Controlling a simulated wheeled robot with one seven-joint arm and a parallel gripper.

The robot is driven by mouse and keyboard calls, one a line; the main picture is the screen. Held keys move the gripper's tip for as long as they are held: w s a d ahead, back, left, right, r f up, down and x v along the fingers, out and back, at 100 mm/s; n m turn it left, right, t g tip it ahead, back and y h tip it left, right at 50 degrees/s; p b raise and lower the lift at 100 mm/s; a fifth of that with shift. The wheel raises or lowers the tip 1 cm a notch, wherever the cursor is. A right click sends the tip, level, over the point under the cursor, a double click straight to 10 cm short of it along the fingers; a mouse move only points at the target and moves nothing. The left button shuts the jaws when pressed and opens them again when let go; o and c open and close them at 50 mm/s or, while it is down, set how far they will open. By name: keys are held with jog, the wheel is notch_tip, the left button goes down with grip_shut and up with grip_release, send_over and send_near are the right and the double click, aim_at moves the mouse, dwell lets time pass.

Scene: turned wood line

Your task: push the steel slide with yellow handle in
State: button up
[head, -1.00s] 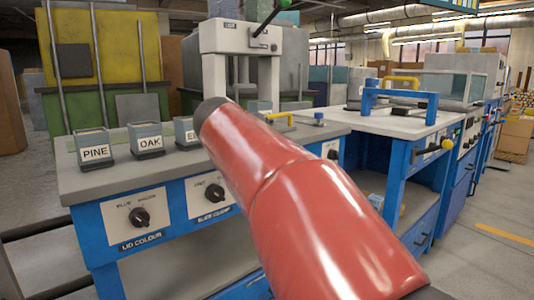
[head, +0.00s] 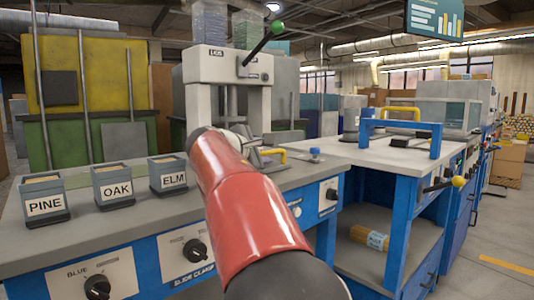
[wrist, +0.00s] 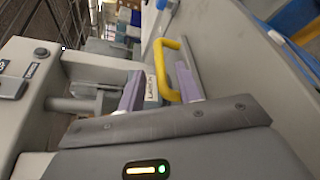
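The yellow handle (head: 272,153) shows at the front of the grey press (head: 228,65), just right of my arm. The steel slide (head: 256,162) beside it is partly hidden by my arm. In the wrist view the yellow handle (wrist: 168,68) is a bent bar ahead of my gripper, near the right finger. My gripper (wrist: 160,70) is open, with two pale purple fingers apart. I cannot tell whether a finger touches the handle. In the head view my red arm hides most of the gripper.
Boxes marked PINE (head: 44,200), OAK (head: 114,187) and ELM (head: 170,177) stand on the grey bench left of my arm. The press has a green-knobbed lever (head: 266,42). A blue frame (head: 400,127) stands on the right-hand table.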

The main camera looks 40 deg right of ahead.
aim_at(266, 153)
jog(key=x, duration=0.5)
grip_shut()
